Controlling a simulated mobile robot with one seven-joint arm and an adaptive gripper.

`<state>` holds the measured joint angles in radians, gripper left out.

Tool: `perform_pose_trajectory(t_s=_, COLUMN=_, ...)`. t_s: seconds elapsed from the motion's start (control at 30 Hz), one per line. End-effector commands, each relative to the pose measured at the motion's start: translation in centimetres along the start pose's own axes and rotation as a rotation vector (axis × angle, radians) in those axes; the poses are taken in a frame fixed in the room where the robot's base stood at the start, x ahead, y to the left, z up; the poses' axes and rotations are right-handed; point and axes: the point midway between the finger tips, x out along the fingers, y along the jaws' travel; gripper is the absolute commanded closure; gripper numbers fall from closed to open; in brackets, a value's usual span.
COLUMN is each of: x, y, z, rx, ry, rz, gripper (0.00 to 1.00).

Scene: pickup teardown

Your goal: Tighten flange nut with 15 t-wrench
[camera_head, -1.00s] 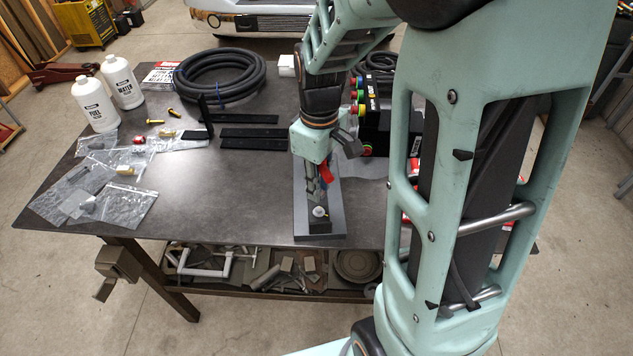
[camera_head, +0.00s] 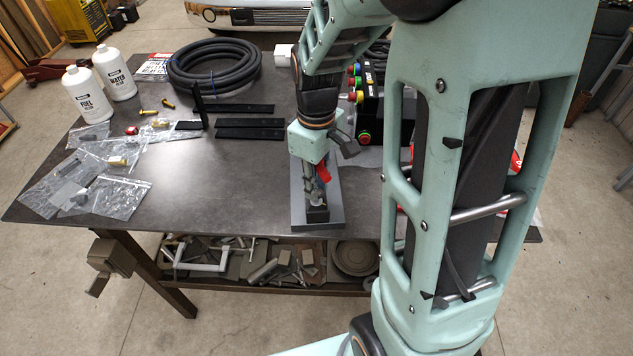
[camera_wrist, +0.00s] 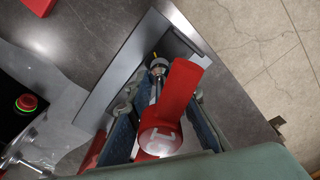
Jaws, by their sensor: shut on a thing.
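The T-wrench has a red handle (camera_head: 323,172) with a round end marked 15, seen close in the wrist view (camera_wrist: 180,95). My gripper (camera_head: 314,186) is shut on it, with a finger on each side in the wrist view (camera_wrist: 158,108). The wrench's metal shaft (camera_wrist: 153,91) points down at the small fitting (camera_wrist: 158,68) on the dark block of the grey fixture (camera_head: 298,214). The flange nut cannot be made out separately. I cannot tell whether the socket is seated on it.
The fixture lies at the front edge of the dark table (camera_head: 220,190). A black box with coloured buttons (camera_head: 372,100) stands behind it to the right.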

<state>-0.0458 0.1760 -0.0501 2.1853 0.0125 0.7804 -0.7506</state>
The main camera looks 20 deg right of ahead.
Motion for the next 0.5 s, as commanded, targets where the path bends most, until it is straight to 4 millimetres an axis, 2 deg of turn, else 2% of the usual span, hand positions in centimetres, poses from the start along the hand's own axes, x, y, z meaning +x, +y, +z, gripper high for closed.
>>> perform_pose_trajectory(t_s=0.5, x=1.6, y=0.0, z=0.0, rx=0.0, ry=0.0, rz=0.0, gripper=1.0)
